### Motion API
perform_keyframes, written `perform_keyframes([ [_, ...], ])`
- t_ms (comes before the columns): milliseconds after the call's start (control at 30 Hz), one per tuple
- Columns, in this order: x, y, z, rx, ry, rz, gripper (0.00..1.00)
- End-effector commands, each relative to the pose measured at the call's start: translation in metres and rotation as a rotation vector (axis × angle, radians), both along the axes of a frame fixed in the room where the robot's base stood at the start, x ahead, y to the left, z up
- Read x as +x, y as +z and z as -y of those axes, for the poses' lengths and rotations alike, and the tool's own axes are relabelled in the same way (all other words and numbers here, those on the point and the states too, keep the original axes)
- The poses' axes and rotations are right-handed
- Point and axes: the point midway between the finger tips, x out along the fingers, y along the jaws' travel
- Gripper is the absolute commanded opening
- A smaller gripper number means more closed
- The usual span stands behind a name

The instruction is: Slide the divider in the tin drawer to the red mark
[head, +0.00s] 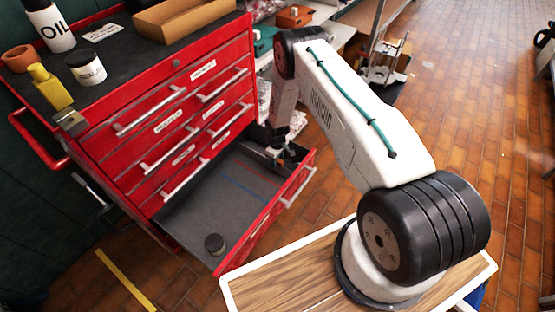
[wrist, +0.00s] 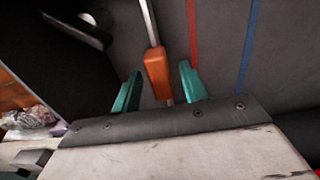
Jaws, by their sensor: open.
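The tin drawer (head: 190,205) is pulled out at the bottom of the red chest. The divider (wrist: 149,22) is a thin pale strip with an orange grip block (wrist: 157,75). In the wrist view the red mark (wrist: 192,28) is a line on the drawer floor to the right of the divider, with a gap between them. My gripper (wrist: 160,76) is open, its teal fingers on either side of the orange block, with a visible gap on the right. In the head view my gripper (head: 277,152) is low at the drawer's far right end, partly hiding the divider.
A blue line (wrist: 248,40) lies beyond the red one. A dark round object (head: 215,243) sits in the drawer's near end. The drawer's front wall and handle (head: 297,187) stand close to my gripper. The floor between the lines and the round object is clear.

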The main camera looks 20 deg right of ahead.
Motion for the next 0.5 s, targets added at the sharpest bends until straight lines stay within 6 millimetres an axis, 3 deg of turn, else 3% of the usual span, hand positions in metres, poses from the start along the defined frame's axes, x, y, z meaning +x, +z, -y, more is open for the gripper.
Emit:
perform_keyframes([
  [100, 0.000, 0.000, 0.000, 0.000, 0.000, 0.000, 0.41],
  [233, 0.000, 0.000, 0.000, 0.000, 0.000, 0.000, 0.05],
  [267, 0.000, 0.000, 0.000, 0.000, 0.000, 0.000, 0.00],
  [400, -0.001, 0.000, -0.002, 0.000, 0.001, 0.000, 0.00],
  [500, -0.008, 0.000, -0.015, 0.000, 0.002, -0.001, 0.00],
])
